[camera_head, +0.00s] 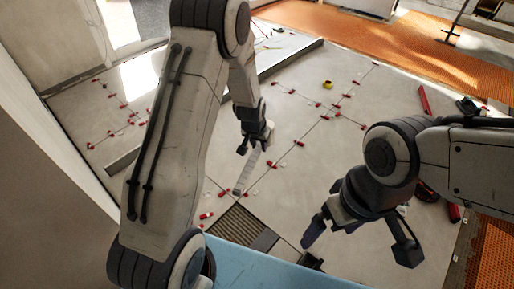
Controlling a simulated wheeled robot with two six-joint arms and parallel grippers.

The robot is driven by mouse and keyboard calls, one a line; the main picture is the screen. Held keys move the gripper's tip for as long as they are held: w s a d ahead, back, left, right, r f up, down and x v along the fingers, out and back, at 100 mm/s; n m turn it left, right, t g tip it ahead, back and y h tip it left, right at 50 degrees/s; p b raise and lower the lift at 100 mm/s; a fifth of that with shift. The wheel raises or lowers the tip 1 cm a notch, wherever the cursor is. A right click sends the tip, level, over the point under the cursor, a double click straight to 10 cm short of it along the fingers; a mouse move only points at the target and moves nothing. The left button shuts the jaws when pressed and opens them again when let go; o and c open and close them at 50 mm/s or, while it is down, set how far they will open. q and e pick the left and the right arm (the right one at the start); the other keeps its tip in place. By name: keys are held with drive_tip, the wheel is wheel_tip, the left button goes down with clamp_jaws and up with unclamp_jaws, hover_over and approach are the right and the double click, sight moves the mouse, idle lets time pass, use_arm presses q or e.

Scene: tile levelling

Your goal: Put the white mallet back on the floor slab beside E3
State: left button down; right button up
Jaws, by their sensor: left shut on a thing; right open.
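My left gripper (255,145) is over the tiled floor near the middle of the head view, shut on a long pale thing that fits the white mallet (246,172). The mallet slants down and to the left from the fingers, and its upper part is partly hidden by them. I cannot tell whether its lower end touches the floor. My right gripper (360,243) is open and empty at the lower right, above the floor slab (295,200). No E3 marking can be read.
Several red levelling clips stand along the tile joints. A yellow ring-like object (327,84) lies at the back. A dark floor grate (240,228) is at the front, by a blue surface (255,270). Red tools lie at right. Orange matting (350,35) borders the back.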

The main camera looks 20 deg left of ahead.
use_arm(q)
drive_tip(key=shift+m+h, duration=0.3)
drive_tip(key=shift+m, duration=0.3)
drive_tip(key=shift+s+a+f+b+x, duration=0.6)
drive_tip(key=shift+s+b+x, duration=0.75)
drive_tip(key=shift+b+x, duration=9.05)
drive_tip(key=shift+s+a+f+b+x, duration=0.55)
drive_tip(key=shift+s+b+x, duration=0.8)
drive_tip(key=shift+b+x, duration=9.1)
drive_tip(key=shift+s+a+f+b+x, duration=0.35)
drive_tip(key=shift+s+a+b+x, duration=0.75)
drive_tip(key=shift+b+x, duration=9.3)
drive_tip(key=shift+s+d+p+x, duration=0.1)
drive_tip(key=shift+s+p+x, duration=0.05)
drive_tip(key=shift+p+x, duration=1.15)
drive_tip(key=shift+s+d+p+x, duration=0.15)
drive_tip(key=shift+p+x, duration=0.8)
drive_tip(key=shift+x, duration=0.6)
drive_tip(key=shift+s+p+x, duration=0.15)
drive_tip(key=shift+p+x, duration=0.95)
drive_tip(key=shift+x, duration=0.35)
drive_tip(key=c, duration=0.6)
unclamp_jaws()
drive_tip(key=shift+f, duration=0.1)
drive_tip(key=shift+s, duration=0.1)
